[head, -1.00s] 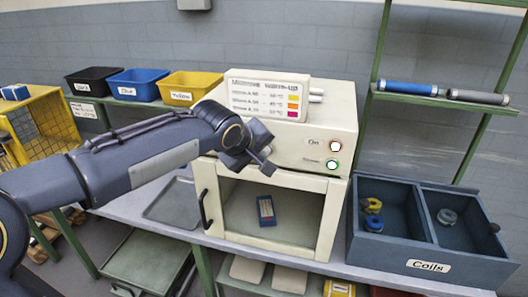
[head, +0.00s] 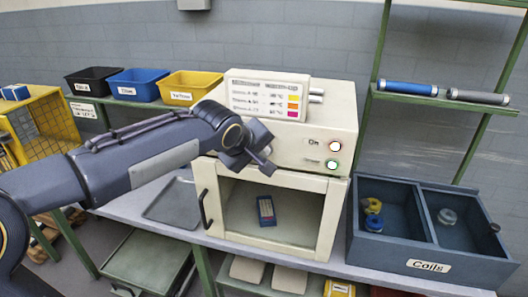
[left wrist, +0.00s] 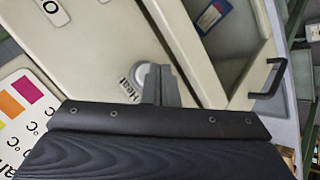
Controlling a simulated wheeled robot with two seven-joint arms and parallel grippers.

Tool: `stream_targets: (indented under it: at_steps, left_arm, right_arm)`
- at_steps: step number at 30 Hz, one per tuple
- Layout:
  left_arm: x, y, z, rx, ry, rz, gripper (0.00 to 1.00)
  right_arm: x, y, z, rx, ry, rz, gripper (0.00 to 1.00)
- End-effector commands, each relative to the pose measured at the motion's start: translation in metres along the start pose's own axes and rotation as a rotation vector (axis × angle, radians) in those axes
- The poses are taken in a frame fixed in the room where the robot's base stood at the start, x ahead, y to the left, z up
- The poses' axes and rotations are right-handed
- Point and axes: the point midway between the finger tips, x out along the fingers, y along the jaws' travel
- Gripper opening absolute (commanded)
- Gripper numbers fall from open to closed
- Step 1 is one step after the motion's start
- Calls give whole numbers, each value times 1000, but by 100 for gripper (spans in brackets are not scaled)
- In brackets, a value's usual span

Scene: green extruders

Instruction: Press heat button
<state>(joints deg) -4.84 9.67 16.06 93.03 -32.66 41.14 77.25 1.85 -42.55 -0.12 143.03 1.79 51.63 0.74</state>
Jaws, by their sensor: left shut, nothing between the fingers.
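The heat button is a pale round knob (left wrist: 146,76) beside the "Heat" label (left wrist: 131,92) in the left wrist view. It sits on the cream front panel of the microwave warm-up machine (head: 292,150). In the head view my left gripper and wrist hide it. My left gripper (head: 266,164) is shut and empty, in front of the panel, left of the lamps. In the left wrist view its fingertips (left wrist: 160,82) overlap the button's lower right edge; I cannot tell whether they touch it. My right gripper is out of view.
A coil bin (head: 428,266) stands right; a grey tray (head: 170,203) lies left.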

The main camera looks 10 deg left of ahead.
Motion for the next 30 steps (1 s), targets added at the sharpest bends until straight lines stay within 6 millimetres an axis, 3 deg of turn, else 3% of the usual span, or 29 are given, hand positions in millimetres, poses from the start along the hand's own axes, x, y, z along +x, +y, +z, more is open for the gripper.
stream_targets:
  at_steps: [30]
  left_arm:
    - [6,3,-3,0,1,1,0]
  right_arm:
    - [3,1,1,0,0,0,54]
